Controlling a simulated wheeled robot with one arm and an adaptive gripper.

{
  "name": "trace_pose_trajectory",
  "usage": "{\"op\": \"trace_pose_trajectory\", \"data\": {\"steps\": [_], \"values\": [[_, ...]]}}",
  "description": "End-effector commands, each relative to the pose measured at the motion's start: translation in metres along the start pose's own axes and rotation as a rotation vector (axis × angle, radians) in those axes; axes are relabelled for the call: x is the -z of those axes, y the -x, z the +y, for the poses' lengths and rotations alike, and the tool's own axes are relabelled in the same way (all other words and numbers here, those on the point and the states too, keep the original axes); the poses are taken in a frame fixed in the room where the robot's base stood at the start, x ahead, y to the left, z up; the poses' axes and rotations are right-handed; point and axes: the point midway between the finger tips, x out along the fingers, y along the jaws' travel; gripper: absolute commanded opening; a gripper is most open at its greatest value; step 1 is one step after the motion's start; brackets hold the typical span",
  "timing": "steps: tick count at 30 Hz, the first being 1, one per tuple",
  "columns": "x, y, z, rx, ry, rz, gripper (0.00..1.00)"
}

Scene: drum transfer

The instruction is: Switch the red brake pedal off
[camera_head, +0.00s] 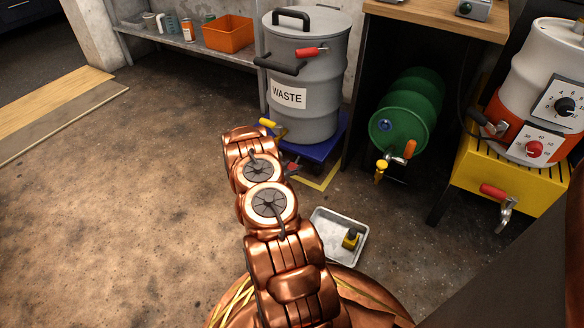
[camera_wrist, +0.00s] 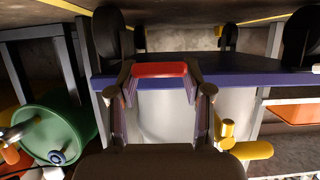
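The red brake pedal (camera_wrist: 160,69) shows in the wrist view at the edge of the blue dolly (camera_wrist: 250,77). My gripper (camera_wrist: 160,76) is open, with one finger at each end of the pedal; I cannot tell whether they touch it. In the head view a small part of the red pedal (camera_head: 292,168) shows beside my arm, low at the front of the dolly (camera_head: 322,150). My gripper is hidden behind my arm there. The grey WASTE drum (camera_head: 310,75) stands upright on the dolly.
A green drum (camera_head: 405,118) lies to the right. A metal tray (camera_head: 340,235) is on the floor.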

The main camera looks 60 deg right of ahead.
Motion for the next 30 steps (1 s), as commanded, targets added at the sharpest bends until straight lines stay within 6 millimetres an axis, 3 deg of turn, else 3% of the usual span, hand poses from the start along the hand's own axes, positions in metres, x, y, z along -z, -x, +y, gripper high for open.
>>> {"op": "trace_pose_trajectory", "data": {"steps": [2,13,30], "values": [[0.0000,0.0000,0.0000,0.000,0.000,0.000,0.39],[0.0000,0.0000,0.0001,0.000,-0.001,0.000,0.00],[0.0063,0.0032,0.0000,-0.001,-0.001,-0.026,0.00]]}}
